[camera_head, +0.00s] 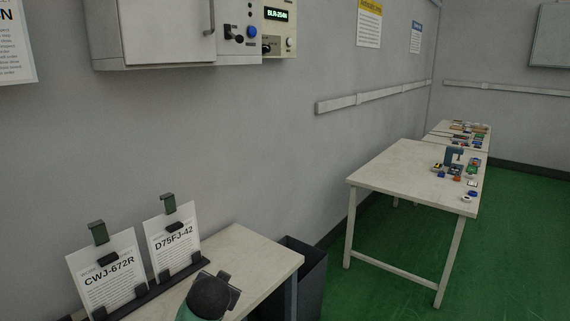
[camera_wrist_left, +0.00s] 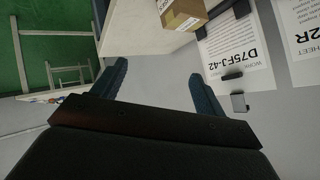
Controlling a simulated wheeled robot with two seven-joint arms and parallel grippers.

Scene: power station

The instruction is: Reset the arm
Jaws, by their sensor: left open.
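My left gripper (camera_wrist_left: 157,68) is open in the left wrist view. Its two dark fingers stand wide apart with nothing between them. In the head view a rounded dark part of my arm shows at the bottom, in front of the near table (camera_head: 262,252). The finger gap cannot be made out there. My right gripper is in neither view.
Sheets CWJ-672R (camera_head: 110,285) and D75FJ-42 (camera_head: 172,250) stand in a holder on the near table. A cardboard box (camera_wrist_left: 180,12) sits by them. A dark bin (camera_head: 312,278), a wall cabinet (camera_head: 155,30) and a farther table with small parts (camera_head: 405,170) also show. Green floor lies open at right.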

